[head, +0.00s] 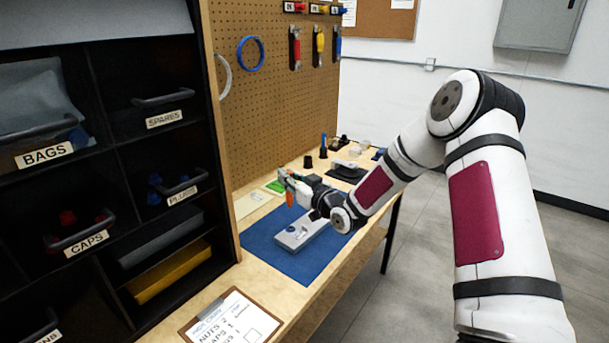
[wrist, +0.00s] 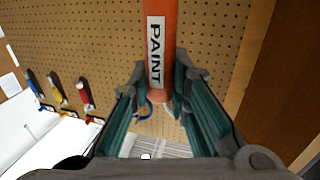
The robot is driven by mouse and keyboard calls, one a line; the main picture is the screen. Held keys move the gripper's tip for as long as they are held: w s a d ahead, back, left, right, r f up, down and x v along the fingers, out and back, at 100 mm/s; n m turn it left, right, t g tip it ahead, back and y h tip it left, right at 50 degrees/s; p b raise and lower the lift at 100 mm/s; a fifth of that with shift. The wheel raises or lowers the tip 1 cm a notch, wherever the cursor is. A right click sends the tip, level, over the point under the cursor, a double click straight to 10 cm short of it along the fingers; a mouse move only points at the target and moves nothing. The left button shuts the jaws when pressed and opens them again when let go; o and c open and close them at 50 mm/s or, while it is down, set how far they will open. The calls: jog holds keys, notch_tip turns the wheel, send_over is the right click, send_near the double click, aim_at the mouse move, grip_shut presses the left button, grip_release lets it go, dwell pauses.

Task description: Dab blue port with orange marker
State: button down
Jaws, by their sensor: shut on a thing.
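The orange marker (wrist: 164,30), labelled PAINT, is held between the fingers of my gripper (wrist: 160,85) in the wrist view. A grey metal block (head: 301,236) lies on the blue mat (head: 262,243) below and just right of the marker. A small blue port (head: 303,231) shows near the left end of the block. The marker appears apart from the block.
A pegboard (head: 280,100) stands behind the bench. Dark shelves with labelled bins (head: 165,118) stand at the left. A clipboard (head: 233,318) lies at the front. A green item (head: 275,187) and several small parts sit further back. The front of the mat is clear.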

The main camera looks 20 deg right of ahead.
aim_at(290, 199)
jog(key=shift+s+a, duration=0.15)
jog(key=shift+s, duration=0.35)
jog(key=shift+f+b, duration=1.45)
jog(key=shift+f, duration=1.55)
jog(key=shift+f+b, duration=0.3)
jog(key=shift+f, duration=0.25)
jog(key=shift+r, duration=0.1)
jog(key=shift+r+p, duration=1.7)
jog(key=shift+r, duration=1.8)
